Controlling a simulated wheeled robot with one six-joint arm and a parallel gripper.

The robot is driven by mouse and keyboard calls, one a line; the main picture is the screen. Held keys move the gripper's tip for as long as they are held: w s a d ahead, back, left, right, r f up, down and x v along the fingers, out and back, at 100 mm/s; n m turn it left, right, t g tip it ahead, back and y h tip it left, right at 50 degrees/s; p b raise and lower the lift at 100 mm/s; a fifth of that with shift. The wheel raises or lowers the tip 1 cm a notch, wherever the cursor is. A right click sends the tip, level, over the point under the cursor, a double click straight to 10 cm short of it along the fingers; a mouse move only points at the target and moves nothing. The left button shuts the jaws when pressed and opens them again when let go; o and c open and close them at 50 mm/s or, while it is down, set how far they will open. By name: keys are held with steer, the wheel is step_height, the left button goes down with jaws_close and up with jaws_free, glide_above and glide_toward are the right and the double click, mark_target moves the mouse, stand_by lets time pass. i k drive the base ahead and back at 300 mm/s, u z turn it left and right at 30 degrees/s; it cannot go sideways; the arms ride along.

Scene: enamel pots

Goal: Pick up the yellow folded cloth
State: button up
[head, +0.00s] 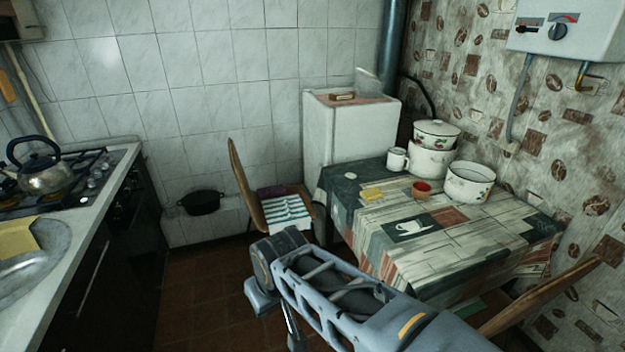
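A small flat yellow piece (371,194), which looks like a folded cloth, lies on the table (450,258) near its far left part. My arm reaches up from the bottom middle, in front of the table, apart from both. My gripper's fingers are not visible.
A chair (247,190) with a striped cloth (288,214) stands left of the table. A kettle (42,172) sits on the stove. Floor between counter and table is clear.

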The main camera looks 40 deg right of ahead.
mark_target(373, 193)
steer(key=z, duration=0.05)
steer(key=i, duration=1.5)
steer(key=z, duration=1.5)
steer(key=i, duration=1.05)
steer(key=z, duration=1)
